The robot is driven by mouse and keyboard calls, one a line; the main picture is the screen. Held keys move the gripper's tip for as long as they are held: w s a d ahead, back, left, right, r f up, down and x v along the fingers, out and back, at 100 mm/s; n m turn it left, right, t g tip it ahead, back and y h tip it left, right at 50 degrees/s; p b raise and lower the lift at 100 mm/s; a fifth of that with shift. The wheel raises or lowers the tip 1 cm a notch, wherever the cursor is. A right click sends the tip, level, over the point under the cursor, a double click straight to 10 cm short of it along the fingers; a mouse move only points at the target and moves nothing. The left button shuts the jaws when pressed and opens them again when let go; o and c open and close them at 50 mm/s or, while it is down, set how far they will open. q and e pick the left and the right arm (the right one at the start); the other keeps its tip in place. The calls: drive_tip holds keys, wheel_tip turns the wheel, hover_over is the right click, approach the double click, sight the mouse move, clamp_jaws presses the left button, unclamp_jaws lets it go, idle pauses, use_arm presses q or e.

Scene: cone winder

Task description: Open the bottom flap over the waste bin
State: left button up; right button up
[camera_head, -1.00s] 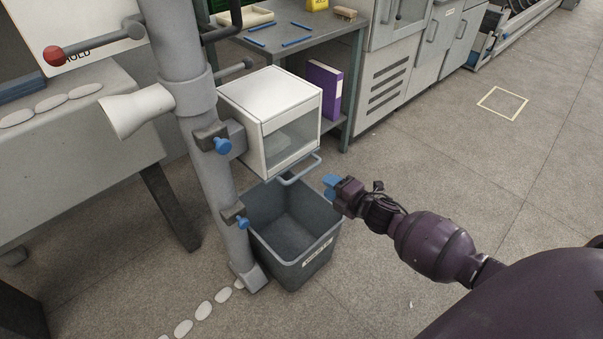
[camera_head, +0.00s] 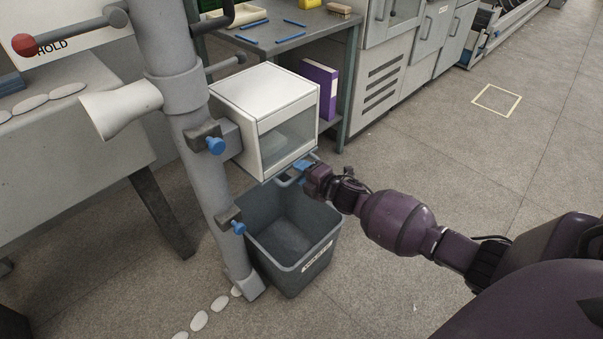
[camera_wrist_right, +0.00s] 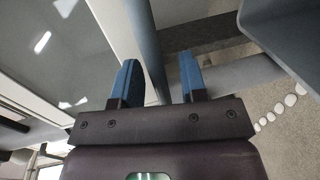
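A white box (camera_head: 262,112) with a clear front pane is mounted on the grey column above the grey waste bin (camera_head: 330,228). My left gripper is not in view.
The grey column (camera_head: 190,140) with blue knobs stands left of the box and bin. A grey bench (camera_head: 335,40) with a purple binder (camera_head: 320,88) on its lower shelf stands behind. Open floor lies to the right.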

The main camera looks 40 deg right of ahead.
drive_tip(key=shift+c, duration=0.2)
clamp_jaws()
